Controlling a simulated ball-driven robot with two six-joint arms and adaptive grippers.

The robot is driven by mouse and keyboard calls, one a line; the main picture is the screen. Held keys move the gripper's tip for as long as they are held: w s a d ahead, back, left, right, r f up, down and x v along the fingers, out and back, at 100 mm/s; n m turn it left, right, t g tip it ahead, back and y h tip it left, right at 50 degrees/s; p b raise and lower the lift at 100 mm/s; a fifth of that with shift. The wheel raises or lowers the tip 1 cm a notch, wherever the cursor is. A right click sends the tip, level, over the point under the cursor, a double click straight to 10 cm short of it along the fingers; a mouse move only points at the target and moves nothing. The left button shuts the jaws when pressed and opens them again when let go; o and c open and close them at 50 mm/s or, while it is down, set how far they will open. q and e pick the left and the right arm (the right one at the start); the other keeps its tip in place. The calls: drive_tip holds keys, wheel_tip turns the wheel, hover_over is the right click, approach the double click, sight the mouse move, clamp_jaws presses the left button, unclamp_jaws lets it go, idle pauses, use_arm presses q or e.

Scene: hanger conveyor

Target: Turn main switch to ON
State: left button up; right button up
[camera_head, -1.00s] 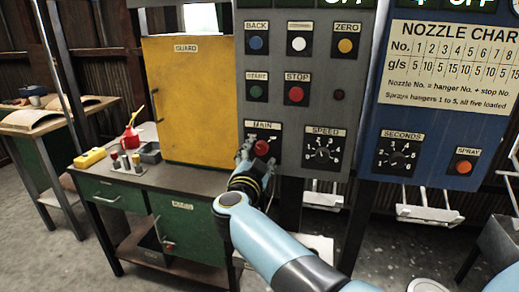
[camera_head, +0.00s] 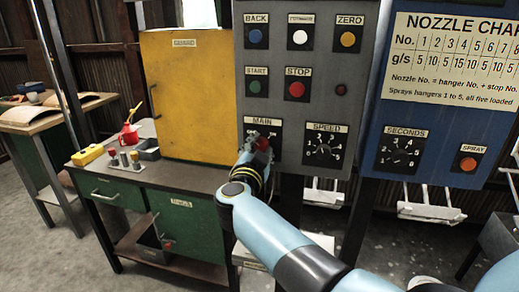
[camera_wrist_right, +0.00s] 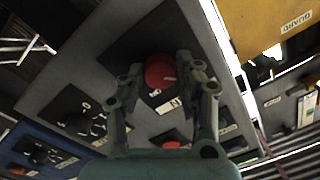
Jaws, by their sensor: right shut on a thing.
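The main switch is a red knob (camera_head: 262,143) on a black plate labelled MAIN, low on the left of the grey control panel (camera_head: 320,75). My right gripper (camera_head: 254,150) reaches it from the front and below and is shut on the knob. In the right wrist view the red knob (camera_wrist_right: 160,71) sits between the two fingers of the gripper (camera_wrist_right: 162,80), with white lettering beside it. The fingers and wrist partly cover the plate, so I cannot tell which position the knob points to. My left gripper is not in view.
Close to the knob are the SPEED dial (camera_head: 324,147) and the red STOP button (camera_head: 297,89). A yellow guard box (camera_head: 188,95) stands left, on a green bench (camera_head: 185,178). A blue panel (camera_head: 450,120) with SECONDS dial and SPRAY button is at right.

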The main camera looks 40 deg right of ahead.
drive_tip(key=shift+m, duration=0.4)
drive_tip(key=m+b, duration=0.1)
drive_tip(key=m, duration=0.2)
drive_tip(key=shift+f, duration=0.1)
drive_tip(key=m+b, duration=0.2)
drive_tip(key=m, duration=0.2)
drive_tip(key=shift+m, duration=0.4)
drive_tip(key=shift+a+f+m+h+b, duration=0.1)
drive_tip(key=shift+m+h+b, duration=0.4)
drive_tip(key=shift+m+b, duration=3.4)
drive_tip(key=shift+m+g+p, duration=0.3)
drive_tip(key=shift+m+p, duration=0.7)
drive_tip(key=shift+m, duration=0.2)
drive_tip(key=o, duration=1.1)
drive_tip(key=shift+o, duration=0.2)
